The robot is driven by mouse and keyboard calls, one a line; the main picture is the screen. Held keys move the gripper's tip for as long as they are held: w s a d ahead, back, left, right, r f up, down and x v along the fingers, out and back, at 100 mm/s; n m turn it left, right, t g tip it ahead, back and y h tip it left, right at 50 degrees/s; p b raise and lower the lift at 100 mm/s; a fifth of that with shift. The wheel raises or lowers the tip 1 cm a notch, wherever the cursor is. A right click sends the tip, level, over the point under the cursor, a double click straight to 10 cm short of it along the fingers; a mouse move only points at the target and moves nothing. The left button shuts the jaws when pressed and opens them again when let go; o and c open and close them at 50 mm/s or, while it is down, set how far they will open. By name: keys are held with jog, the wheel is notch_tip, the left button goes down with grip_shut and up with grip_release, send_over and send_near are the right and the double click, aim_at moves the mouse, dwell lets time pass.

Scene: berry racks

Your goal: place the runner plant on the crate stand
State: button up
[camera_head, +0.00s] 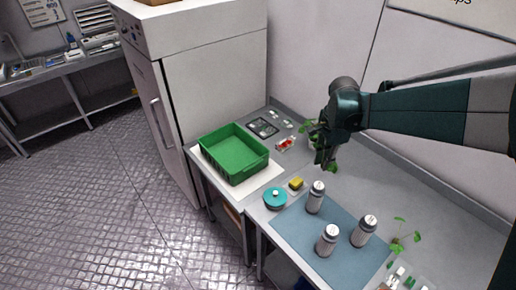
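My gripper (322,158) points down above the back of the counter, right of the green crate. It is small and dark, and I cannot tell whether its fingers are open or shut. Green leaves (308,126) show just left of it and a bit of green shows at its tip; the arm partly hides this plant, and I cannot tell whether the gripper touches it. Another small leafy plant (398,238) stands at the right, beside the blue mat. The green crate (233,152) rests on a white board (262,178), apparently the crate stand, at the counter's left end.
A teal round container (275,199) and a yellow block (296,184) sit in front of the crate. Several grey-capped bottles (327,240) stand on the blue mat (342,268). A red-filled punnet (285,144) lies behind. A tall white cabinet (215,85) borders the left.

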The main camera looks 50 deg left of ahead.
jog(key=s+a+n+b, duration=0.1)
jog(key=s+a+n, duration=0.4)
jog(key=s+a, duration=1.3)
send_over(256, 198)
notch_tip(256, 198, down, 13)
jog(key=shift+a, duration=0.1)
jog(key=shift+f, duration=3)
jog(key=shift+f+b, duration=0.3)
jog(key=shift+f, duration=1.55)
jog(key=shift+f, duration=0.15)
